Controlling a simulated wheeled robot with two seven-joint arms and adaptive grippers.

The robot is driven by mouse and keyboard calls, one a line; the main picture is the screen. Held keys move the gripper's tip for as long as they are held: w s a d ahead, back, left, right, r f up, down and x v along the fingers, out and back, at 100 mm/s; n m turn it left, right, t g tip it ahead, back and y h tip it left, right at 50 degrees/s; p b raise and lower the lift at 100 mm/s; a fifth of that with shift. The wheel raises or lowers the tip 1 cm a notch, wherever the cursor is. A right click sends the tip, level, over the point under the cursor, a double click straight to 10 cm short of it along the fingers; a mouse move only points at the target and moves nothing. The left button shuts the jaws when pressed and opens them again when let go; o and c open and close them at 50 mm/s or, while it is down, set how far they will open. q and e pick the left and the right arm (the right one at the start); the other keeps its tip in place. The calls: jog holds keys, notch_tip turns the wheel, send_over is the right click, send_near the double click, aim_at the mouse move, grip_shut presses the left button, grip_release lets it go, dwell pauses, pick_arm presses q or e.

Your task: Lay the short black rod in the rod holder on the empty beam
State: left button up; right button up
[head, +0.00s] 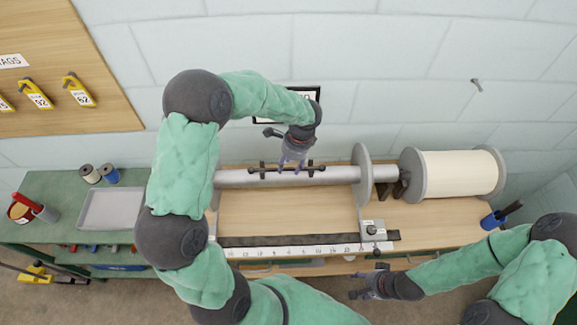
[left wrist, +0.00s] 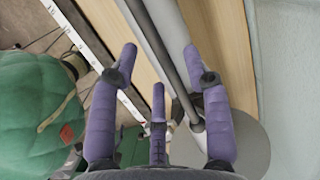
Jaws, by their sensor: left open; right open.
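The empty beam (head: 235,178) is a bare grey cylinder lying across the bench, with a pale disc at its right end. The short black rod (head: 287,169) lies lengthwise along the beam, at the dark uprights of the rod holder (head: 262,169). My left gripper (head: 291,163) points down over the middle of the rod, its purple fingers spread. In the left wrist view the rod runs between the open fingers (left wrist: 160,62) along the grey beam; I cannot tell whether they touch it. My right gripper (head: 366,285) is open and empty in front of the bench.
A full cream-wound beam (head: 460,174) stands at the right, beside a blue cup (head: 493,220). A long dark bar (head: 300,240) and a white ruler (head: 295,251) lie along the bench's front edge. A grey tray (head: 110,209) and spools sit on the green side table.

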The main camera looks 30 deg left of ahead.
pick_arm(q)
notch_tip(320, 180, up, 10)
jog(key=w+d, duration=0.1)
jog(key=shift+d+r, duration=0.15)
jog(key=shift+d, duration=0.25)
pick_arm(e)
jog(key=shift+s, duration=0.1)
